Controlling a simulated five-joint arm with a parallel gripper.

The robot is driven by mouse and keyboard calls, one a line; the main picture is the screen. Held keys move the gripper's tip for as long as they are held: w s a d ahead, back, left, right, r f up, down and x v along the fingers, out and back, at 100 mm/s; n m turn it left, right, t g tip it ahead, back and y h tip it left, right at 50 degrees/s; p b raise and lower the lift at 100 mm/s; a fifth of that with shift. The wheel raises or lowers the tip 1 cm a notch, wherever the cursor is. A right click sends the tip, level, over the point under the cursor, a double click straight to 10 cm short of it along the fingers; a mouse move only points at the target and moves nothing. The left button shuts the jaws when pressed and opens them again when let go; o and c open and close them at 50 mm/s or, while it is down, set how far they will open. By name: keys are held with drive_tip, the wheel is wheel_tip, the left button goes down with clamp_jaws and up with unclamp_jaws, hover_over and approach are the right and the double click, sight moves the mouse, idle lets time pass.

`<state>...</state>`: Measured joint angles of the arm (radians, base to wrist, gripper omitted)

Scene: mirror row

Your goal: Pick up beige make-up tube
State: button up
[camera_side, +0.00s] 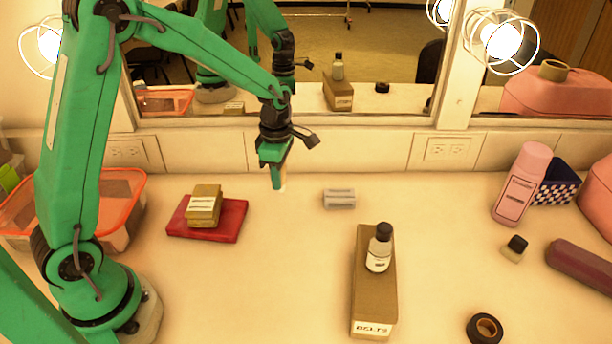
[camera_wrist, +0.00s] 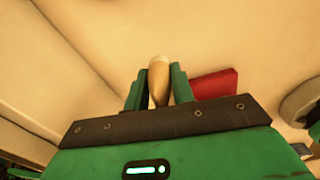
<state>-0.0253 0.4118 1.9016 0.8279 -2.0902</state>
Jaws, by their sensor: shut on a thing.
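My gripper (camera_side: 278,168) is above the back part of the counter, in front of the mirror. In the wrist view, the green fingers of my gripper (camera_wrist: 158,88) are shut on the beige make-up tube (camera_wrist: 159,80), one on each side of it. In the side view, only a pale tip of the tube (camera_side: 282,187) shows below the fingers. The rest of it is hidden by the gripper. I cannot tell for sure whether its end touches the counter.
A red block (camera_side: 228,222) with tan boxes (camera_side: 204,206) stands at left. A grey block (camera_side: 339,198) lies right of my gripper. A long box (camera_side: 373,290) with a bottle (camera_side: 379,248) on it stands in front. A pink bottle (camera_side: 521,185) stands at right.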

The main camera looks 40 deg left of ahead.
drive_tip(key=s+d+r, duration=0.3)
drive_tip(key=d+r, duration=0.1)
drive_tip(key=d, duration=0.3)
drive_tip(key=shift+s+r, duration=0.2)
drive_tip(key=shift+r, duration=0.15)
drive_tip(key=shift+w+d, duration=0.1)
